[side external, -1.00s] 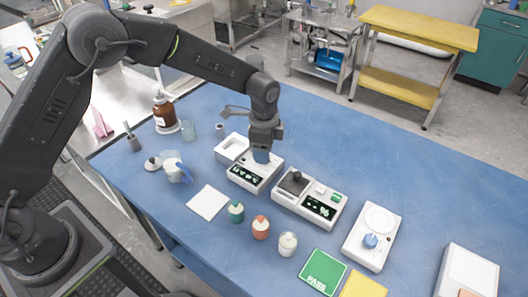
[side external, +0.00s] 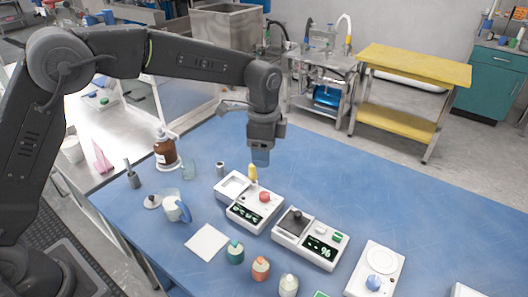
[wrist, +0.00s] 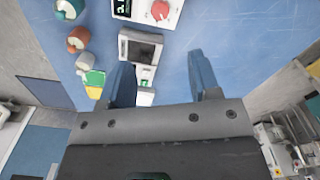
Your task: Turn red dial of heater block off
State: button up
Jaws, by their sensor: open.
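The white heater block (side external: 238,215) stands on the blue table, with a red dial (side external: 264,197) on its right part and a dark display (side external: 243,214) with pale lit marks on its front. In the wrist view the red dial (wrist: 160,10) shows at the top edge, and the block is partly cut off. I cannot tell the dial's setting or read the display. My gripper (side external: 260,158) hangs above and behind the block, apart from the dial. In the wrist view its two blue fingers (wrist: 160,62) are spread, with nothing held between them.
A small yellow object (side external: 253,173) stands at the block's back edge, just below my gripper. A second white device (side external: 310,240) with a black knob stands to the right. Small bottles (side external: 261,268) line the front.

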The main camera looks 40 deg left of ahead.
aim_at(265, 194)
notch_tip(265, 194, down, 14)
jog(key=m, duration=0.4)
jog(key=shift+m, duration=0.3)
jog(key=shift+c, duration=0.5)
jog(key=c, duration=0.8)
jog(key=n, duration=0.4)
jog(key=shift+d+n, duration=0.1)
jog(key=shift+n, duration=0.3)
jog(key=o, duration=0.9)
jog(key=shift+r, duration=0.1)
